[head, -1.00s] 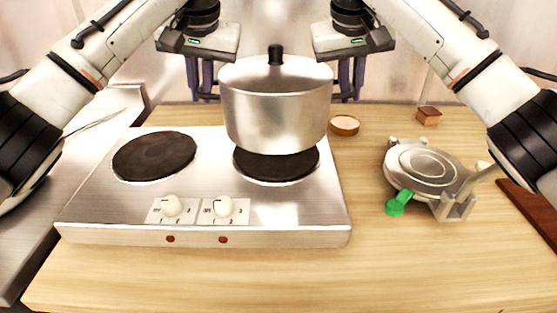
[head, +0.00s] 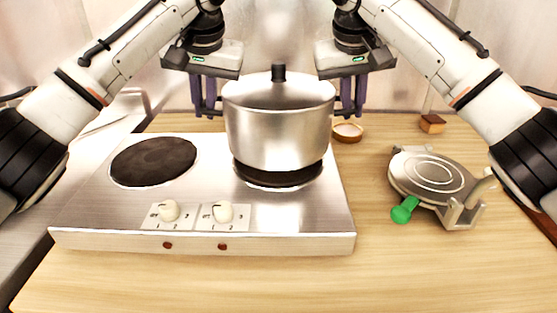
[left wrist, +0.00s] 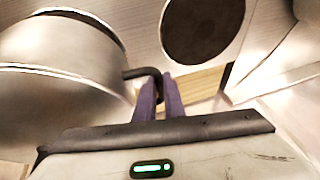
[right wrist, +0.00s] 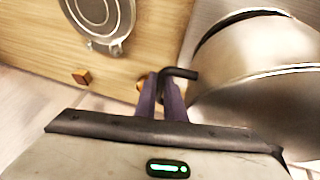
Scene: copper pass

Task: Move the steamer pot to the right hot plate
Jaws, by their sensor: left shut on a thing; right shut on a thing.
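The steamer pot (head: 278,128) is a silver lidded pot with a black knob, upright at the right hot plate (head: 277,177). The dark plate shows below the pot's front edge; I cannot tell whether the base touches it. My left gripper (head: 208,112) is shut on the pot's left handle, a dark bent bar that shows in the left wrist view (left wrist: 141,73). My right gripper (head: 350,112) is shut on the opposite handle, seen in the right wrist view (right wrist: 181,73). The pot's side also shows in the left wrist view (left wrist: 60,105) and the right wrist view (right wrist: 260,105).
The left hot plate (head: 153,161) is bare. Two white knobs (head: 168,211) sit on the cooker's front. A round metal waffle-iron-like device (head: 430,176) with a green handle stands on the right. A small bowl (head: 348,132) and a brown block (head: 432,124) are behind it.

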